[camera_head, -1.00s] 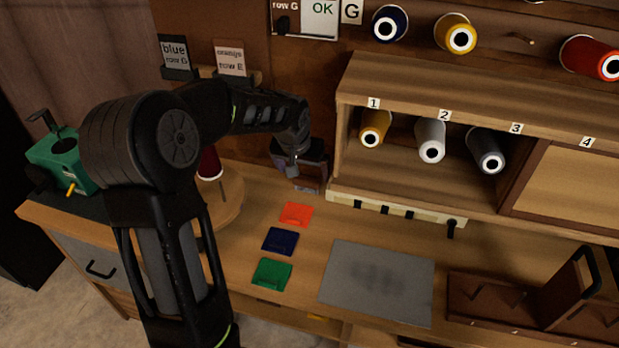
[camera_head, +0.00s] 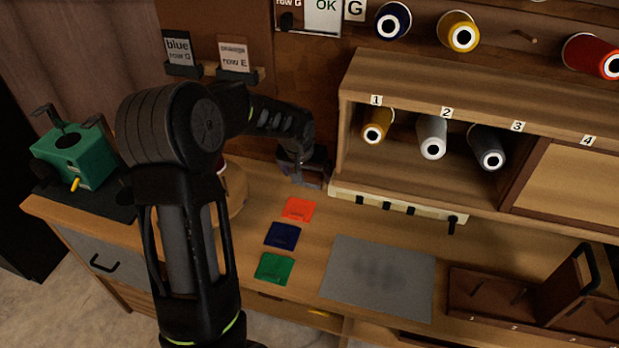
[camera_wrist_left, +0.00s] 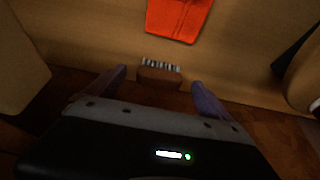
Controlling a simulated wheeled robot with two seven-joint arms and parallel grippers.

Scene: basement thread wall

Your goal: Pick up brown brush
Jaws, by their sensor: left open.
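The brown brush (camera_wrist_left: 160,76) shows in the left wrist view as a small brown block with pale bristles along one edge. It lies between the tips of my left gripper (camera_wrist_left: 160,84), with a gap to the finger on each side. The left gripper is open and empty. In the head view my left gripper (camera_head: 309,172) is low at the back of the bench, just left of the shelf unit. The brush cannot be made out there, and my arm and gripper cover that area. My right gripper is not in view.
Orange (camera_head: 299,209), blue (camera_head: 282,235) and green (camera_head: 274,268) cards lie in front of the gripper. A grey mat (camera_head: 378,310) is to their right. The shelf unit (camera_head: 350,108) with thread spools stands close right of the gripper. A green machine (camera_head: 78,155) is at left.

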